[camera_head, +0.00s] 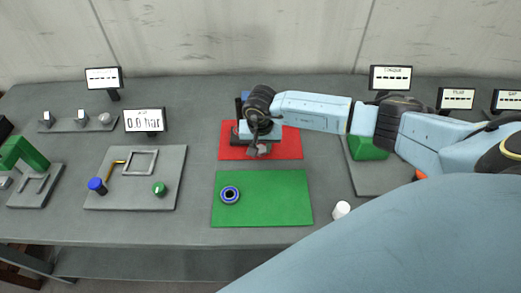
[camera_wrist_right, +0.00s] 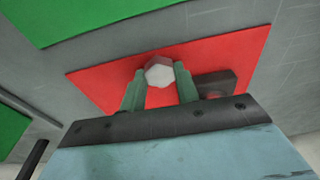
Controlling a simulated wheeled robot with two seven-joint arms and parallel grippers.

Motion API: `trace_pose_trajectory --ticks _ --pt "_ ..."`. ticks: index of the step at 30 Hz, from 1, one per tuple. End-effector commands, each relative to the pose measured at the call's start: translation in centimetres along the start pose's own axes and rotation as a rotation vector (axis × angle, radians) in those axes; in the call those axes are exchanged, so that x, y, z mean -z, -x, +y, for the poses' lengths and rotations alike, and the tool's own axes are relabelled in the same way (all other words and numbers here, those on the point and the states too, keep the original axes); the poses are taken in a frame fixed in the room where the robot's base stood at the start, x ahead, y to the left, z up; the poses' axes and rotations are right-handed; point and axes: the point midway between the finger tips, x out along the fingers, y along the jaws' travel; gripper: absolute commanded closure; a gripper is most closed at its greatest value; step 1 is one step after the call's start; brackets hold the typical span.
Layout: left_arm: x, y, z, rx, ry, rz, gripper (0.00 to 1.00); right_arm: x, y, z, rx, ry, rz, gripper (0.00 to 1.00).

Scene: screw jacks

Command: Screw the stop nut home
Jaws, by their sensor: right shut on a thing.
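My right gripper (camera_head: 257,147) reaches in from the right over the red mat (camera_head: 288,143). In the right wrist view its two green fingers (camera_wrist_right: 160,82) are shut on the stop nut (camera_wrist_right: 160,72), a six-sided piece with a pale grey face and reddish sides. The nut is over the red mat (camera_wrist_right: 95,82). I cannot tell whether it sits on a thread, since what is under it is hidden. A dark block (camera_wrist_right: 215,83) stands on the mat close beside the right finger. My left gripper is not in view.
A green mat (camera_head: 275,205) in front holds a blue ring (camera_head: 230,195). A white cylinder (camera_head: 342,209) stands right of it. A grey board (camera_head: 130,195) with a blue-capped part, a yellow tool and a green knob lies left. Small displays (camera_head: 103,78) line the back.

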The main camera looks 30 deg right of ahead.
Motion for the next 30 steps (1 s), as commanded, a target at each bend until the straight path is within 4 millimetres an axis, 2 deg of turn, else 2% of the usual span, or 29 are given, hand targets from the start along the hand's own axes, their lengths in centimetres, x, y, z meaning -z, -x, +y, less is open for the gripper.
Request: trace_pose_trajectory --ticks 2,11,24,30 --pt "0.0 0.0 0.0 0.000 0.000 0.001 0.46 0.0 0.0 0.0 0.000 0.000 0.000 0.91" --pt "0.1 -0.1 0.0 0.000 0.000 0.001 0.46 0.2 0.7 0.0 0.002 0.000 0.002 0.91" --pt "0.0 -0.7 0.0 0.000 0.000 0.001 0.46 1.4 8.4 -0.1 0.002 0.000 0.004 0.91" --pt "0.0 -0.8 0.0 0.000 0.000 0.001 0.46 1.5 9.8 0.0 0.000 -0.001 0.001 0.91"
